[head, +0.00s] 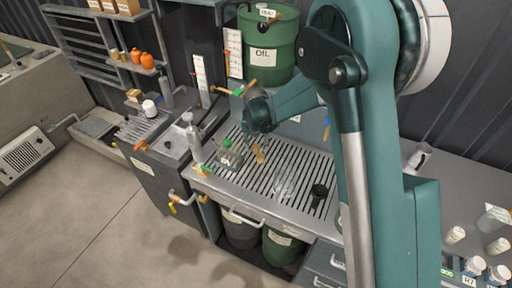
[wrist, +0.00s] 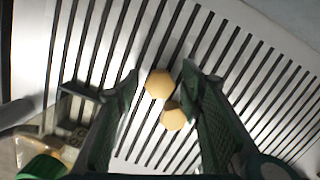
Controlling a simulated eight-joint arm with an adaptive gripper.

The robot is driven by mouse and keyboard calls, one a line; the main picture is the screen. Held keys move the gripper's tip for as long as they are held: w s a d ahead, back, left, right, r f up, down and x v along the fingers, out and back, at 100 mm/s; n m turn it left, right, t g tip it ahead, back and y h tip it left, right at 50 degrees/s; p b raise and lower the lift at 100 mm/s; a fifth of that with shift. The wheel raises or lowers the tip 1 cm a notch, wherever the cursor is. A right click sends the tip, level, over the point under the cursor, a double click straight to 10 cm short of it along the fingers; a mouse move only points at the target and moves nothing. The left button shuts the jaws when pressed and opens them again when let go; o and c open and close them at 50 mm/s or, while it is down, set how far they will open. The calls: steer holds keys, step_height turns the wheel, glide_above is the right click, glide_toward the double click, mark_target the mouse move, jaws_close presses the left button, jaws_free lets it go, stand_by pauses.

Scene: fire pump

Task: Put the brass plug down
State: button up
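The brass plug (head: 258,153) is at the slatted drain grate, below my gripper (head: 257,131) in the head view. In the wrist view the brass plug (wrist: 160,83) shows as two tan six-sided faces, a larger one and a smaller one (wrist: 173,118). They lie between my two green fingers, with the grate behind them. The fingers stand apart, with a visible gap between the left finger and the brass. My gripper is open. I cannot tell whether the plug rests fully on the slats.
A green-capped jar (head: 229,156) stands left of the plug, close to my left finger in the wrist view. Clear glassware (head: 284,186) and a dark funnel-like piece (head: 318,195) are to the right on the grate (head: 262,192). A green oil drum (head: 267,45) stands behind.

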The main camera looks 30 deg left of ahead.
mark_target(256, 149)
steer(key=shift+r, duration=0.2)
step_height(256, 149, up, 12)
steer(key=s, duration=0.1)
steer(key=shift+s+d, duration=0.2)
steer(key=shift+d, duration=0.05)
steer(key=shift+f, duration=0.1)
stand_by(0.8)
